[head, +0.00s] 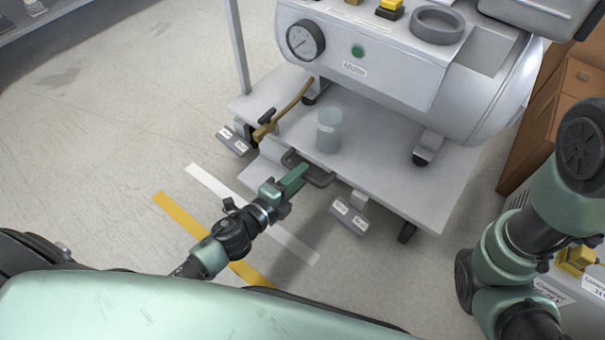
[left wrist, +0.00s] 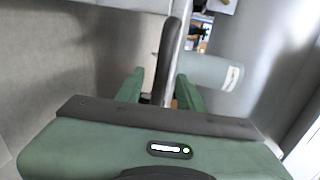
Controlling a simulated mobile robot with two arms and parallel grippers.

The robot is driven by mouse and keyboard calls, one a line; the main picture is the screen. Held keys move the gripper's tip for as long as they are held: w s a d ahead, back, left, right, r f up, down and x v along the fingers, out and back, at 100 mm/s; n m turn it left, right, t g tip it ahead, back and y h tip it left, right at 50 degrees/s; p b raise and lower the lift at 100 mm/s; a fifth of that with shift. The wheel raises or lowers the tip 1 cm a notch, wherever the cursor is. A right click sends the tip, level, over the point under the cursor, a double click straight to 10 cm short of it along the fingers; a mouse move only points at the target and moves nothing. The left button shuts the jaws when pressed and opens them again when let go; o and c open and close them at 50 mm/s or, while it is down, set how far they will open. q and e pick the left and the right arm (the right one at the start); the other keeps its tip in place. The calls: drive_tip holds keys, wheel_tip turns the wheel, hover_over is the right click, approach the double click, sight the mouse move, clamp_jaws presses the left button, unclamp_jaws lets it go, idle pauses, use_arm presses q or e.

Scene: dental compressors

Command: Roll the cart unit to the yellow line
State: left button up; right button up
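The cart unit is a grey wheeled platform (head: 400,190) carrying a silver compressor tank (head: 385,60). A dark pull handle (head: 322,181) sticks out from its front edge. My left gripper (head: 300,172) is at this handle. In the left wrist view its two green fingers (left wrist: 160,88) stand apart, with the dark handle bar (left wrist: 168,55) between them; a gap shows, so it looks open around the bar. The yellow line (head: 176,211) lies on the floor on my side of the cart, partly hidden by my left arm. My right gripper is out of the head view.
A white line (head: 215,187) lies between the yellow line and the cart. Two labelled grey pedals (head: 233,141) (head: 348,216) sit at the front casters. A translucent cup (head: 329,131) stands on the platform. A brown cabinet (head: 550,120) is at right; open floor is left.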

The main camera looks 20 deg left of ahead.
use_arm(q)
drive_tip(key=shift+x, duration=0.95)
clamp_jaws()
idle(0.7)
